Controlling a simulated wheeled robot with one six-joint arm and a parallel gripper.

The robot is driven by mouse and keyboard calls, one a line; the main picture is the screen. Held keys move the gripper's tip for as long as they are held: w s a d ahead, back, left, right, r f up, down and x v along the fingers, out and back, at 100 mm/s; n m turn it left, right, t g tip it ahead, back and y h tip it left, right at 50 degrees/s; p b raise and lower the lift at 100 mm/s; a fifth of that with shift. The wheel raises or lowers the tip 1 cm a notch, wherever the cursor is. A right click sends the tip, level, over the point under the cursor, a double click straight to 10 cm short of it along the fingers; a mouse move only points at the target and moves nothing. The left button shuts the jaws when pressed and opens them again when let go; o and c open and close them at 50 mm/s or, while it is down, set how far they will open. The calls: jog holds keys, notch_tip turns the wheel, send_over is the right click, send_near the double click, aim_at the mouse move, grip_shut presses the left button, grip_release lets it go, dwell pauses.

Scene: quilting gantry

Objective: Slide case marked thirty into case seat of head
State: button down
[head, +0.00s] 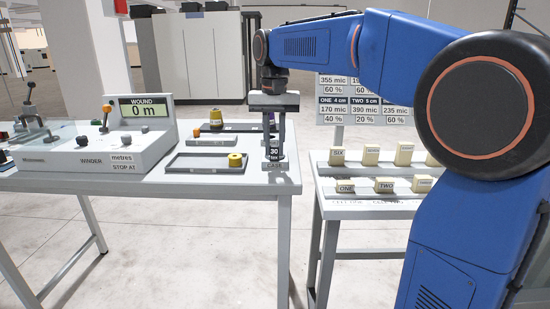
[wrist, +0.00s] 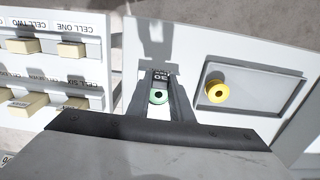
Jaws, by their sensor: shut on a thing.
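My gripper (head: 274,140) points straight down at the right end of the winder table and is shut on the case marked thirty (head: 274,153). The case's dark label reads 30 tex, just above a CASE label on the table. I cannot tell whether the case touches the table. I cannot make out the case seat of the head in either view.
A grey tray (head: 180,169) with a yellow spool (head: 236,160) lies left of my gripper. The winder (head: 95,150), reading 0 m, stands farther left. To the right, past a gap, a white rack (head: 350,200) holds several labelled beige blocks below a number board (head: 348,97).

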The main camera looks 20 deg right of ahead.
jog(key=shift+r, duration=0.55)
jog(key=shift+r, duration=0.3)
jog(key=shift+r, duration=0.4)
jog(key=shift+r, duration=0.3)
jog(key=shift+r, duration=0.25)
